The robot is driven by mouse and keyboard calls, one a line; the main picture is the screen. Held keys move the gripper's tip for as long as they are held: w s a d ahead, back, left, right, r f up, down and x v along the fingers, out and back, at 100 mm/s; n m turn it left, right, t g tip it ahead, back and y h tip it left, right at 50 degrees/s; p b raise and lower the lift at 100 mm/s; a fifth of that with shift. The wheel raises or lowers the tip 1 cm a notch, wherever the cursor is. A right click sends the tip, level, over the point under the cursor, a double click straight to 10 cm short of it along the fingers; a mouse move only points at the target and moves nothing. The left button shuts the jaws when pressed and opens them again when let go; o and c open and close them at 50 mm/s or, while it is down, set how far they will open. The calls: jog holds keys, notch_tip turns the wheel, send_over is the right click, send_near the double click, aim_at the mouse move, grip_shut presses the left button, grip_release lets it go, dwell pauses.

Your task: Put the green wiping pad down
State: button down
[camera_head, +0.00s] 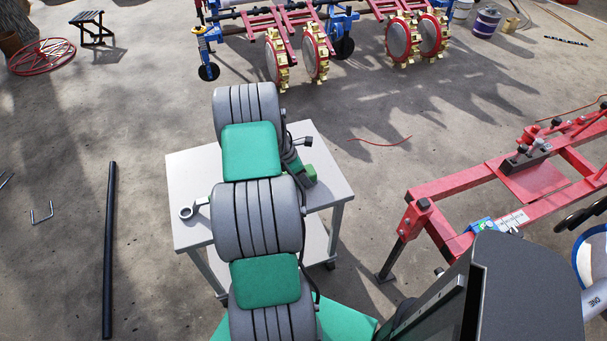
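I cannot make out a green wiping pad for certain. A white cart (330,190) stands in the middle, largely covered by my grey and teal arm.
A ring-ended metal tool (188,212) lies at the cart's left edge. A red frame (440,188) stands on the right. A red and blue machine with toothed wheels (315,50) stands behind. A black bar (109,250) lies on the left floor, which is mostly clear.

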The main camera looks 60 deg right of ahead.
jog(key=shift+c, duration=2.3)
grip_release()
